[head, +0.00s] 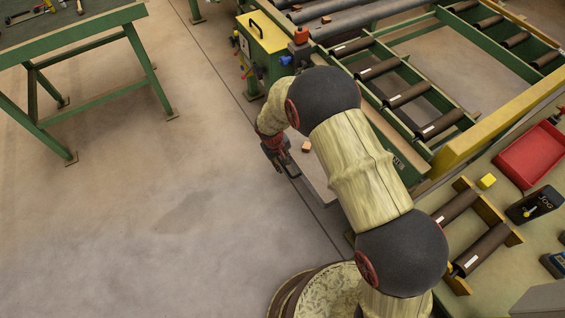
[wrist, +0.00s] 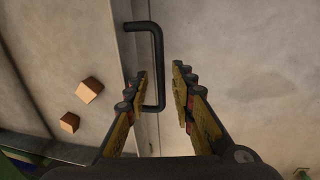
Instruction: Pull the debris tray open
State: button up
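The debris tray (head: 318,181) is a pale, flat tray beside the conveyor's near end, partly hidden by my arm. In the wrist view the tray (wrist: 72,45) fills the left side, with two small brown blocks (wrist: 89,91) in it. Its black bar handle (wrist: 157,50) stands out from the tray's front wall. My gripper (wrist: 160,72) is open, with one finger on each side of the handle's long bar. The left finger overlaps the handle's lower end in the picture; contact cannot be told. In the head view my gripper (head: 278,160) is at the tray's outer edge.
The green-framed roller conveyor (head: 405,95) stands behind and right of the tray. A yellow-topped green cabinet (head: 264,45) is beyond it. A green table (head: 75,38) is at the upper left. The floor (head: 170,215) left of the tray is clear.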

notch_tip(320, 180, up, 12)
jog(key=s+a, duration=0.1)
jog(key=shift+a, duration=0.4)
dwell(0.3)
jog(key=shift+s+f, duration=0.1)
dwell(0.3)
jog(key=s+d+g, duration=0.1)
jog(key=s+d, duration=0.1)
jog(key=s, duration=0.3)
jog(key=s+d+r+m+t, duration=0.1)
jog(key=s+d+r+m, duration=0.1)
jog(key=s+d+r, duration=0.4)
jog(key=s+d+r+m+t+y, duration=0.1)
jog(key=s+d+r, duration=0.6)
jog(key=r, duration=0.8)
jog(key=s+d+r+m+t, duration=0.3)
jog(key=s+d+r, duration=0.4)
jog(key=d+r, duration=0.2)
jog(key=shift+s+r+m+y, duration=0.2)
jog(key=shift+r+m+y, duration=0.15)
jog(key=shift+r, duration=0.35)
